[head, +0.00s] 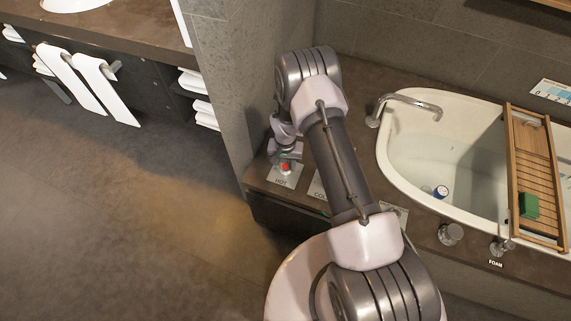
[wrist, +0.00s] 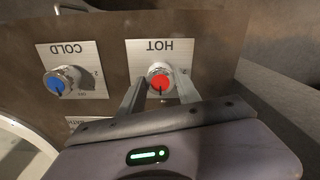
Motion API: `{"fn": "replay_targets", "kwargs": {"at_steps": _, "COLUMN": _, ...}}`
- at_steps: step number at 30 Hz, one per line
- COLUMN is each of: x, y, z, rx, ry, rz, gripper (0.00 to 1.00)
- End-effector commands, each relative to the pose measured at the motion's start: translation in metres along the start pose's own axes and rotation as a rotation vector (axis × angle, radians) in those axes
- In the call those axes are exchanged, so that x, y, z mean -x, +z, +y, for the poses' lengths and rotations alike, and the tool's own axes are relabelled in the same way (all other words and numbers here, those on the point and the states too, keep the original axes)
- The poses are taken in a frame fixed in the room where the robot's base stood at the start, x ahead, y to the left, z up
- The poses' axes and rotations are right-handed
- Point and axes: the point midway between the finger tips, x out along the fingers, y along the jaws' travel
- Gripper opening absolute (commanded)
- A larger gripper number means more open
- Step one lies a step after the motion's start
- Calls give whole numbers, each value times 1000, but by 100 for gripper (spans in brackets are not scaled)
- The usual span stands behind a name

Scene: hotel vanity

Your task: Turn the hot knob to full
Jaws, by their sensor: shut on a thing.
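The hot knob (wrist: 160,80) has a red cap and a metal body on a white plate marked HOT (wrist: 138,56), upside down in the wrist view. In the head view its red cap (head: 285,167) shows just below my gripper, above the HOT plate (head: 281,181). My gripper (wrist: 160,86) is shut on the hot knob, one finger on each side of it. The fingers and the gripper body hide part of the plate, so the knob's setting cannot be read.
The cold knob (wrist: 60,82) with a blue cap sits beside it on its own plate. The bathtub (head: 400,165) holds water and a small blue object (head: 441,191). A wooden tray (head: 533,200) with a green block (head: 529,205) spans the tub. A grey wall stands close behind.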

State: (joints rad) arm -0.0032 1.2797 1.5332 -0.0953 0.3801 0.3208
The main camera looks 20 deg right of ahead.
Motion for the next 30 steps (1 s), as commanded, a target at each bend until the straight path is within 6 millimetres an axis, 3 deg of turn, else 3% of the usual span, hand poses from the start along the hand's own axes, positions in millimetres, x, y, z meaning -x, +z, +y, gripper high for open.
{"fn": "replay_targets", "kwargs": {"at_steps": 8, "x": -1, "y": -1, "z": 0, "rx": 142, "ry": 0, "rz": 1, "gripper": 0}}
{"fn": "replay_targets", "kwargs": {"at_steps": 30, "x": 0, "y": -1, "z": 0, "rx": 838, "ry": 0, "rz": 2, "gripper": 0}}
